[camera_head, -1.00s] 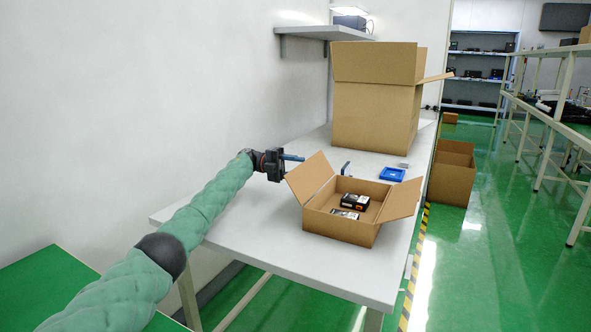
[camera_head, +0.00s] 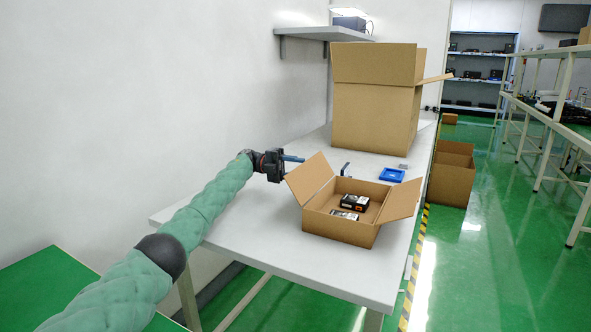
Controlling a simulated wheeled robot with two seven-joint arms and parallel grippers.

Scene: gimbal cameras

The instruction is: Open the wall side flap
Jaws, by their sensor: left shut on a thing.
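A small open cardboard box (camera_head: 338,228) stands on the white table. Its wall side flap (camera_head: 310,176) is raised and leans outward to the left. Its right flap (camera_head: 402,199) is also spread outward. My left gripper (camera_head: 290,166) is at the upper left edge of the wall side flap and is shut on it; one blue finger shows behind the flap, and the flap hides the rest of the grip. Two small dark packages (camera_head: 354,202) lie inside the box. My right gripper is not in view.
A large open cardboard box (camera_head: 372,115) stands at the back of the table (camera_head: 250,225). A wall shelf (camera_head: 310,33) hangs above. The table's front left is clear.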

